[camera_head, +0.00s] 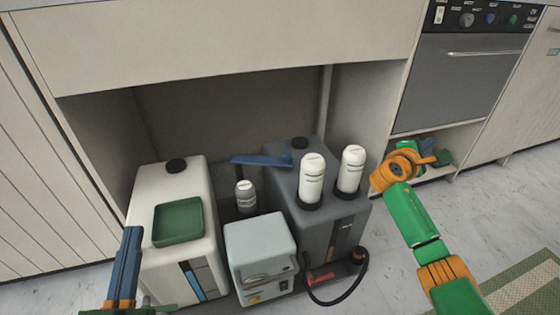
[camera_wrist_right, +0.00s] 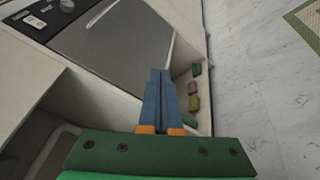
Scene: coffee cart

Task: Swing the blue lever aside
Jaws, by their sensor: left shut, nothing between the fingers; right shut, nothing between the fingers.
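The blue lever (camera_head: 262,160) lies roughly level behind the small grey bottle, reaching left from the top of the dark grey tank (camera_head: 330,225) near its black cap. My left gripper (camera_head: 133,232) is shut and empty at the lower left, fingers pointing up in front of the white tank, well apart from the lever. My right gripper (camera_wrist_right: 160,74) is shut and empty in the right wrist view, its blue fingers pointing toward the oven front and low shelf. In the head view it is largely hidden behind my wrist, far right of the lever.
The white tank (camera_head: 144,205) bears a green tray (camera_head: 178,223). A light grey box (camera_head: 258,245) stands between the tanks. Two white bottles (camera_head: 312,180) stand upright on the dark tank. A black hose (camera_head: 340,297) curves in front. Cabinet walls enclose the bay; the oven (camera_head: 455,80) is at right.

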